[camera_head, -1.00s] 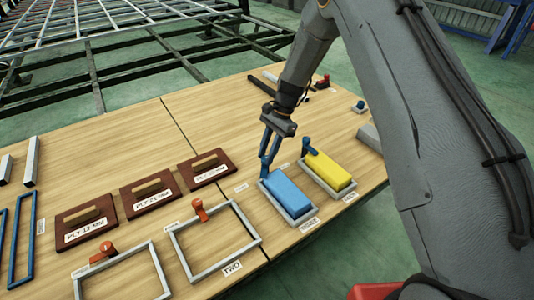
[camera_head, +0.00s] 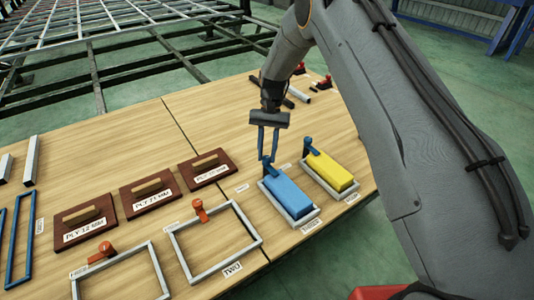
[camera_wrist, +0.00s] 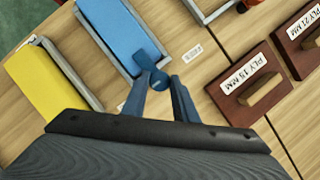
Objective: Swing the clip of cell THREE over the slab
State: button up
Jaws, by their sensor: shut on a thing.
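The blue slab (camera_head: 288,195) lies in a grey frame, cell THREE (camera_head: 306,219), whose small label is blurred. Its blue clip (camera_head: 267,171) stands at the far end of that frame. My gripper (camera_head: 269,158) points down over this end, with its blue fingers shut on the clip. In the wrist view, the clip's round knob (camera_wrist: 158,80) sits between the fingertips. The clip's other part overlaps the near corner of the blue slab (camera_wrist: 116,34) in that picture. I cannot tell how far it reaches over the slab.
The yellow slab (camera_head: 331,172) lies in a frame close on the right, with its own blue clip (camera_head: 308,147). Empty frame TWO (camera_head: 217,269), with an orange clip (camera_head: 200,210), is at left. Brown ply blocks (camera_head: 208,171) stand left of my gripper.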

dwell(0.5)
jog(key=o, duration=1)
jog(key=v, duration=0.7)
jog(key=shift+w+r, duration=0.2)
jog(key=shift+r, duration=0.15)
